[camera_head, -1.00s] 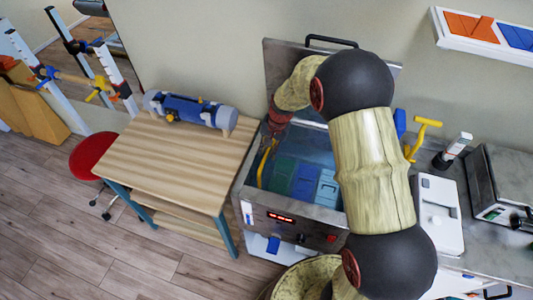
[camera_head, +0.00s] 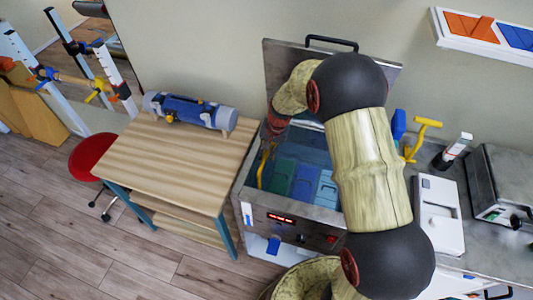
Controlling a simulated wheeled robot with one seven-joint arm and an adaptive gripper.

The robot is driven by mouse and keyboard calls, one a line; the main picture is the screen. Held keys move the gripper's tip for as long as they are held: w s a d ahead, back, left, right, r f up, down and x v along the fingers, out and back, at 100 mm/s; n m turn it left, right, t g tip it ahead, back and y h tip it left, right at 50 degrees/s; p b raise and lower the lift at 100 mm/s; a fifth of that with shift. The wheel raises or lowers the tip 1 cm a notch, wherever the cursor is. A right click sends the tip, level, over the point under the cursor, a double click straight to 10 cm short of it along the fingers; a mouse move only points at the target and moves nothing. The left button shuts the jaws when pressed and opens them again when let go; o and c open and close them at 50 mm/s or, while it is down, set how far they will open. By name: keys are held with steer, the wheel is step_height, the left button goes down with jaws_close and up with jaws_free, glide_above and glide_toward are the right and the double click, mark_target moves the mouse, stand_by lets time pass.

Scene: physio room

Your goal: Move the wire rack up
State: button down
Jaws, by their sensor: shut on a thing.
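The steel tank (camera_head: 298,219) stands open in the middle of the camera_head view, its lid (camera_head: 283,53) raised against the wall. Inside it, green and blue packs (camera_head: 304,180) stand in a row in water. A yellow curved handle (camera_head: 264,163) rises at the tank's left side; it looks like part of the wire rack, whose wires I cannot make out. My gripper (camera_head: 272,134) is over the tank's back left corner, at the top of the yellow handle, and is shut on it. My arm hides the tank's right side, and the fingertips are hard to see.
A wooden table (camera_head: 178,160) with a blue and grey roller device (camera_head: 190,110) stands left of the tank. A red stool (camera_head: 90,157) is farther left. A yellow-handled tool (camera_head: 421,135), a bottle (camera_head: 457,146) and a white device (camera_head: 438,212) are on the right counter.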

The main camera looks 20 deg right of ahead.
stand_by(0.5)
step_height(320, 180, up, 16)
steer(key=p, duration=0.9)
steer(key=shift+w+f, duration=0.15)
steer(key=shift+f, duration=0.05)
steer(key=c, duration=2.2)
jaws_free()
steer(key=shift+r, duration=0.15)
steer(key=shift+o, duration=0.3)
step_height(320, 180, up, 11)
steer(key=s+d, duration=0.1)
steer(key=d, duration=0.1)
steer(key=shift+s+r, duration=0.2)
